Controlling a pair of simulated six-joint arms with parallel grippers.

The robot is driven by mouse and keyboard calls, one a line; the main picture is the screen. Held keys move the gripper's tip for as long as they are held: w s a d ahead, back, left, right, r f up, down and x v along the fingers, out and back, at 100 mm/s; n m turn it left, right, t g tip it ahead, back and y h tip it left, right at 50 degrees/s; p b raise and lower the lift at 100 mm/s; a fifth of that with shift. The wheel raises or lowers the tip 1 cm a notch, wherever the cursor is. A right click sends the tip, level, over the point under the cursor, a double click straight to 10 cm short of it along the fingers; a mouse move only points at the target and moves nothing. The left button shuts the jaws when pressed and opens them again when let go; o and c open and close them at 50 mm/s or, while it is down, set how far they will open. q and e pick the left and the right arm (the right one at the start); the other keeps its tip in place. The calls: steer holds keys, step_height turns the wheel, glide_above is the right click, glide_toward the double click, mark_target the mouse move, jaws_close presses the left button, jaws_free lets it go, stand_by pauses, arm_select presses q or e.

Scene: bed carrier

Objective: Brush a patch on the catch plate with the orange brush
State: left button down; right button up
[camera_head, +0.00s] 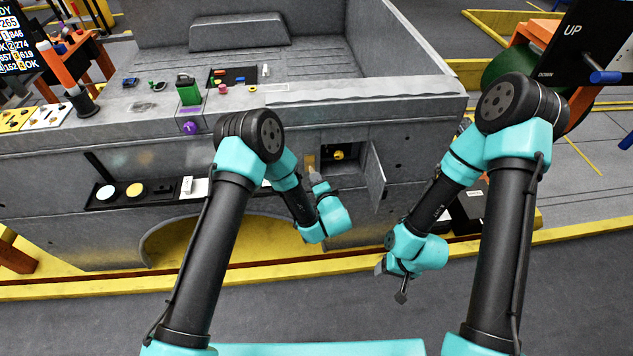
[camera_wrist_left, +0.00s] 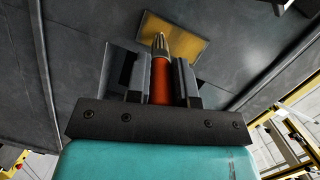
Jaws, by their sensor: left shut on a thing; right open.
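The orange brush (camera_wrist_left: 160,80) is clamped between the fingers of my left gripper (camera_wrist_left: 158,85). Its grey tip points at a brass-yellow plate (camera_wrist_left: 185,38) on a dark grey panel. The tip overlaps the plate's near edge in the left wrist view; I cannot tell whether it touches. In the head view my left gripper (camera_head: 316,182) is just below the yellow plate (camera_head: 310,161) on the carrier's front face, and the brush is hardly visible there. My right gripper (camera_head: 391,283) is open and empty, low in front of the carrier.
A small compartment (camera_head: 327,147) with a yellow knob (camera_head: 339,155) lies right of the plate; its door (camera_head: 375,178) stands open. A recess (camera_head: 90,203) with white and yellow discs is at the left. A green block (camera_head: 188,95) and small items stand on the ledge above.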

arm_select(q)
steer(key=shift+r, duration=0.1)
steer(key=shift+r, duration=0.85)
steer(key=shift+r, duration=0.1)
steer(key=shift+r, duration=0.8)
steer(key=shift+r, duration=0.1)
steer(key=shift+r, duration=0.8)
steer(key=s, duration=0.7)
steer(key=shift+d, duration=0.35)
